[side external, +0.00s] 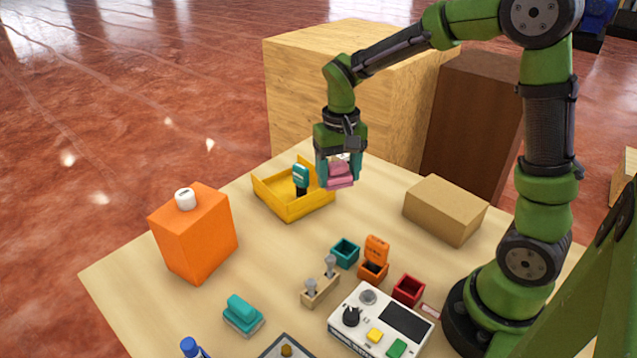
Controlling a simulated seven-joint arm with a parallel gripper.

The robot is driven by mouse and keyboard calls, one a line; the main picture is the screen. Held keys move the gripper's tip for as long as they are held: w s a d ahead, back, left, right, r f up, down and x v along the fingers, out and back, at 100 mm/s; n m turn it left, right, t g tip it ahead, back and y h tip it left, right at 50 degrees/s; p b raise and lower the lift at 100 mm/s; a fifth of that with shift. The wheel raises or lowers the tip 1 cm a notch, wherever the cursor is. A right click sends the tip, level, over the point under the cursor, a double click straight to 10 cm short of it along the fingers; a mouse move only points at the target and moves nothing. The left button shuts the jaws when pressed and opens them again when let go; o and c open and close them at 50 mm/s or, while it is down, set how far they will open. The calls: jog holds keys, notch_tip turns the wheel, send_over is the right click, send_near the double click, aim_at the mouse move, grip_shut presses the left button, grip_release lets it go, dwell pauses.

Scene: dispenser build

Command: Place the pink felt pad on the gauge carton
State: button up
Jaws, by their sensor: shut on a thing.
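The pink felt pad (340,181) is held between the fingers of my gripper (340,170). My gripper points down and is shut on the pad, above the back of the table near the right side of the yellow tray. A plain tan box (443,211), which looks like the gauge carton, lies on the table to the right of my gripper and slightly nearer the camera. Its top is bare. The pad is apart from the box. The fingers hide part of the pad.
The yellow tray (291,212) holds a teal-topped item (300,176). An orange box (194,238) with a white piece (185,199) on top stands left. Small bins, a white control panel (365,335) and a teal block (241,308) fill the front. Large wooden boxes (330,60) stand behind.

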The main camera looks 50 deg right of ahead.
jog(key=s+d+r+m, duration=0.2)
jog(key=s+d+m, duration=0.45)
jog(key=d, duration=0.65)
jog(key=m, duration=0.6)
send_near(447, 199)
jog(key=shift+n, duration=0.25)
notch_tip(447, 199, down, 5)
jog(key=shift+f, duration=0.45)
jog(key=shift+f, duration=0.1)
jog(key=o, duration=1)
jog(key=shift+o, duration=0.2)
